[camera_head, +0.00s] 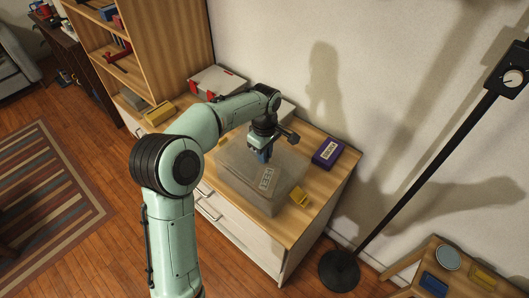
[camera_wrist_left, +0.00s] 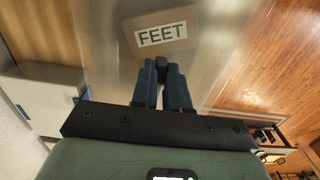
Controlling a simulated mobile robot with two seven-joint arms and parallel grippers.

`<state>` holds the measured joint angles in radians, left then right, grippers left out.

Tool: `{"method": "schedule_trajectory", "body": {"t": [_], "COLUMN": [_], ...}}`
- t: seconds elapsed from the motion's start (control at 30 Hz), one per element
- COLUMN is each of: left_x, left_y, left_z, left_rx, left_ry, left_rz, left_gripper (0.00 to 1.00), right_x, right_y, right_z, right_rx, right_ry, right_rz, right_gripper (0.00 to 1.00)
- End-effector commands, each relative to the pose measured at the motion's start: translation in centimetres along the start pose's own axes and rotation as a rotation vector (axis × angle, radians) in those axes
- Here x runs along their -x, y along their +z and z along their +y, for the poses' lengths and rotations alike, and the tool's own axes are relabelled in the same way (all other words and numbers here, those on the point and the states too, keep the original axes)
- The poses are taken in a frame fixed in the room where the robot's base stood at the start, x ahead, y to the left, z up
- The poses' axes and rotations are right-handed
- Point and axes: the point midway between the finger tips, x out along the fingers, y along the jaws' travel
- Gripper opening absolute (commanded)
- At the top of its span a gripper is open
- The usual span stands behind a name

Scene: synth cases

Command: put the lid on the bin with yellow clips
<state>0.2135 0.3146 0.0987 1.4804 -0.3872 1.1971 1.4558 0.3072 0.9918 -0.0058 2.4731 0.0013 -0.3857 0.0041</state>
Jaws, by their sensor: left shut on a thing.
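The bin with yellow clips (camera_head: 247,193) is a grey translucent box on the wooden dresser. One yellow clip (camera_head: 300,200) stands out at its right end and another (camera_head: 224,141) shows at its far left. My left gripper (camera_head: 264,155) points down over the bin's middle. It is shut on a small dark handle (camera_wrist_left: 161,63) of the clear lid (camera_head: 287,161), which also spreads below the fingers in the left wrist view (camera_wrist_left: 205,50). A pale "FEET" label (camera_head: 266,179) shows there. I cannot tell whether the lid touches the rim. My right gripper is out of view.
A purple box (camera_head: 327,152) stands right of the bin. A bin with red clips (camera_head: 216,80) stands at the back left, and a pale bin (camera_head: 286,110) is partly behind my arm. A yellow box (camera_head: 158,113) lies at left. A black lamp stand (camera_head: 340,270) is at right.

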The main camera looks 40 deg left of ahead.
Motion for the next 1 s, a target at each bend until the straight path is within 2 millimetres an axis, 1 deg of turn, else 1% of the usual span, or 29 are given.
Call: {"method": "schedule_trajectory", "body": {"t": [0.27, 0.97, 1.0], "left_x": [-0.3, -2.0, -2.0], "left_y": [0.0, 0.0, 0.0], "left_z": [0.0, -0.1, -0.1], "left_rx": [0.0, 0.0, 0.001], "left_ry": [-0.001, -0.001, -0.001], "left_rz": [0.0, 0.0, 0.0], "left_gripper": [0.0, 0.0, 0.24], "right_x": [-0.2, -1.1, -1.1], "right_y": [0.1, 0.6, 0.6], "right_z": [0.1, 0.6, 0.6], "right_rx": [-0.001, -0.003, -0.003], "right_ry": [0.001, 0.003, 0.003], "right_rz": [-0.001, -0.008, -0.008], "right_gripper": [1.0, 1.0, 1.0]}}
